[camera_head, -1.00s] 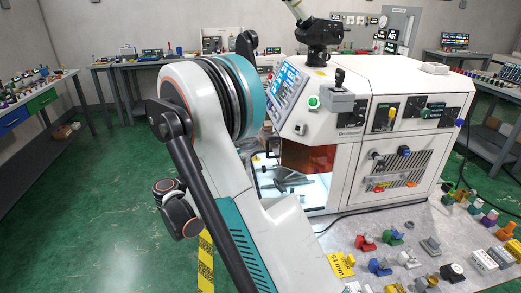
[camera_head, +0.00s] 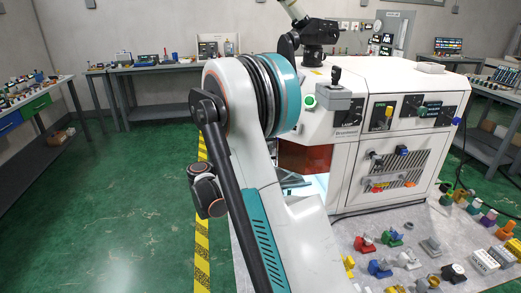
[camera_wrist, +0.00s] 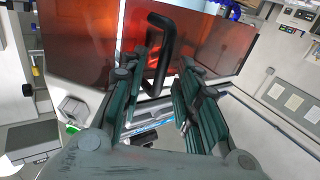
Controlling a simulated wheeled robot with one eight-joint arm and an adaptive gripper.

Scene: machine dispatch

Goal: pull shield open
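The shield is a translucent orange-red panel on the white machine's front. In the head view its visible part (camera_head: 305,158) stands above a lit opening, partly hidden by my arm. In the wrist view the shield (camera_wrist: 85,45) fills the upper area, with a black bar handle (camera_wrist: 162,52) on it. My gripper (camera_wrist: 164,72) is open, with its two green-grey fingers spread apart. The handle shows between the fingertips, closer to the left one. I cannot tell whether a finger touches it. In the head view my gripper is hidden behind my arm.
The white machine (camera_head: 385,90) has knobs and a joystick box. A grey table (camera_head: 400,222) in front of it holds several coloured parts. Workbenches line the walls. Green floor (camera_head: 120,210) is clear at the left, with a yellow-black stripe (camera_head: 202,230).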

